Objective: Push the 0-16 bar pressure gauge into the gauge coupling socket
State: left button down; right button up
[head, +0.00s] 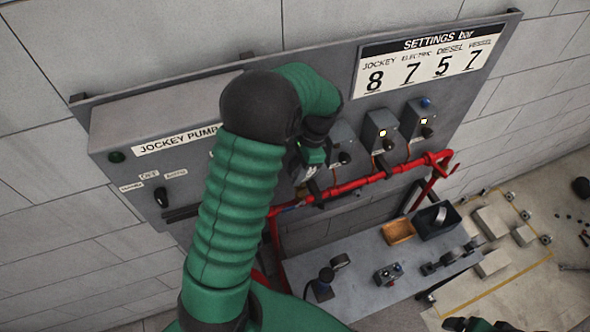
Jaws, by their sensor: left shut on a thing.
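My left arm reaches up to the panel, and my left gripper (310,178) is at the red pipe (345,188), below the switch boxes. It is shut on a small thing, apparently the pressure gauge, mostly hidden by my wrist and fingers. I cannot read its dial. The gauge coupling socket is not clearly visible; the wrist covers that part of the pipe. I cannot tell if gauge and socket touch. Dark shapes at the bottom right edge may be part of my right gripper (478,325); its jaws cannot be made out.
The grey panel (240,40) carries a settings sign (430,60) and several switch boxes (381,130). Below is a grey bench (350,290) with an orange tray (398,231), a black tray (436,221) and small fittings. Pale blocks (494,222) lie on the floor at right.

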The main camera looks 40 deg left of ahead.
pick_arm(q)
jog(key=shift+a, duration=0.2)
jog(key=shift+a, duration=0.35)
jog(key=shift+d+f, duration=0.15)
jog(key=shift+f, duration=0.1)
jog(key=shift+f, duration=0.4)
jog(key=shift+r, duration=0.1)
jog(key=shift+r+p, duration=0.35)
jog(key=shift+p, duration=0.1)
dwell(0.4)
